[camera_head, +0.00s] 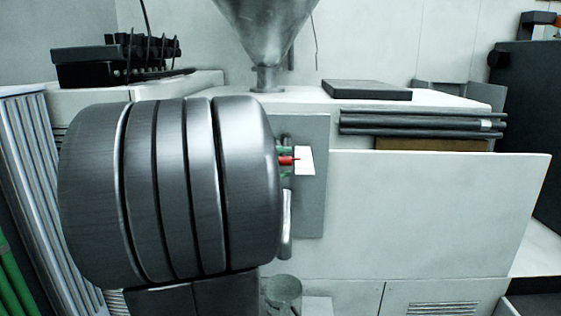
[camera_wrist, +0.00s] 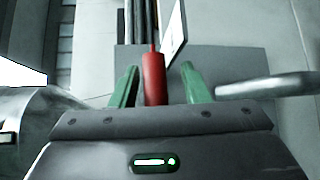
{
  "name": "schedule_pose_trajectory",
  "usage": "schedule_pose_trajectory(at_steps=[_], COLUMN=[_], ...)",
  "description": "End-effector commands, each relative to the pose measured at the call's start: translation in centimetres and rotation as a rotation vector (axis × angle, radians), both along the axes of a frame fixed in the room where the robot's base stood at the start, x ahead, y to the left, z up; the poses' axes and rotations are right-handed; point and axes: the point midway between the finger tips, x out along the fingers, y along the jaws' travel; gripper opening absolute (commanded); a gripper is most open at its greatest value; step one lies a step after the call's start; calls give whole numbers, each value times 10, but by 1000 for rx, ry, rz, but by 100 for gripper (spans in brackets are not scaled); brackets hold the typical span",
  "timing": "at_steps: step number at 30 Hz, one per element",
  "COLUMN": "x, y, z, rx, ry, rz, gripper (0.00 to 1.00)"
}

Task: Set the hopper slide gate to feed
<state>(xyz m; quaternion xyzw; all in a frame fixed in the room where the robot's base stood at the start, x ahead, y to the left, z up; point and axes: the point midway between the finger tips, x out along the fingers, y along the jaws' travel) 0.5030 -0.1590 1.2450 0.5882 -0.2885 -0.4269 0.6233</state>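A red handle (camera_head: 286,160) shows in front of a grey panel (camera_head: 313,215), just beside a white plate (camera_head: 305,161). In the wrist view the red handle (camera_wrist: 154,78) stands upright between the two green fingers of my gripper (camera_wrist: 159,88). A gap shows on each side of the handle, so my gripper is open around it. The white plate (camera_wrist: 174,32) is behind it to the upper right. A metal hopper cone (camera_head: 266,25) is at the top of the head view. My arm hides the panel's left part. No gate marking is readable.
A silver bar (camera_wrist: 265,86) extends from the right, close to the right finger. Dark rods (camera_head: 415,124) and a flat black slab (camera_head: 367,90) lie on the white machine (camera_head: 430,215). A small greenish cup (camera_head: 283,291) is below the panel.

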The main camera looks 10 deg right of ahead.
Motion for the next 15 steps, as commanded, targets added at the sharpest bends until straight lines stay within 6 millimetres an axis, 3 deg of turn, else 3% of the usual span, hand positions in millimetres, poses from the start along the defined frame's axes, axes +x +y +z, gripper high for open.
schedule_pose_trajectory(at_steps=[9, 15], x=[0, -9], y=[3, 22], z=[3, 5], rx=[-2, -1], ry=[-5, -6], rz=[2, 7], gripper=[41, 41])
